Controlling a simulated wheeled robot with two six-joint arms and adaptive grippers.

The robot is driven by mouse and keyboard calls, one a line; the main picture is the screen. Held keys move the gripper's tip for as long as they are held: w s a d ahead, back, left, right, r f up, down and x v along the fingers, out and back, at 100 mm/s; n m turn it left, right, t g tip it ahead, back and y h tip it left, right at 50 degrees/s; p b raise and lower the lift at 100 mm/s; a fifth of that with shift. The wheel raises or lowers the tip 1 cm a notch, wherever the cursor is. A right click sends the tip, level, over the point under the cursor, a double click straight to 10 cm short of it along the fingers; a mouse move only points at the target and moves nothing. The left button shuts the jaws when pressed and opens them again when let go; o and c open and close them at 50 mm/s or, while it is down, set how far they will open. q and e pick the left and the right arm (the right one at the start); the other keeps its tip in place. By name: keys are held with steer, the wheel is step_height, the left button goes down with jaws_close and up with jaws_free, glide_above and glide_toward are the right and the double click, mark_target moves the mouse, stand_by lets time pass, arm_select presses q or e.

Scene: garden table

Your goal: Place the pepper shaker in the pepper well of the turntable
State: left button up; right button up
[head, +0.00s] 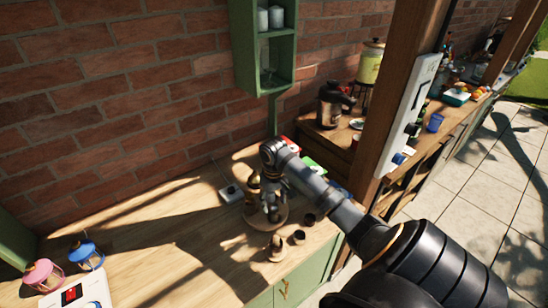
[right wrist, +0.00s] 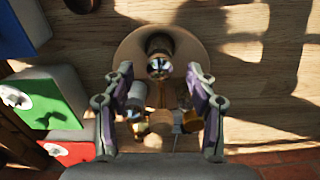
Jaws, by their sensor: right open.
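The round wooden turntable (head: 255,222) stands near the counter's right end. In the right wrist view its pale disc (right wrist: 127,48) carries a dark shaker-like piece with a shiny metal top (right wrist: 160,66), which may be the pepper shaker. A pale, white-bodied piece (right wrist: 135,97) and other metal-topped pieces stand closer to the wall. My right gripper (right wrist: 160,72) is open above the turntable, its fingers on either side of the metal-topped piece without visible contact. In the head view my right gripper (head: 271,208) hides much of the turntable, and the wells cannot be told apart. My left gripper is out of view.
Blue, green (right wrist: 50,98) and red (right wrist: 70,152) boxes stand beside the turntable. A small wooden piece (head: 276,248) and dark cups (head: 299,237) stand at the front. Pink and blue lanterns (head: 88,255) stand far left; the counter between is clear.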

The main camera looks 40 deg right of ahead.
step_height(320, 180, up, 4)
steer(key=shift+r+b, duration=0.15)
steer(key=shift+b, duration=0.2)
step_height(320, 180, up, 4)
steer(key=shift+f+p, duration=0.1)
steer(key=shift+p, duration=0.8)
steer(key=shift+f, duration=0.1)
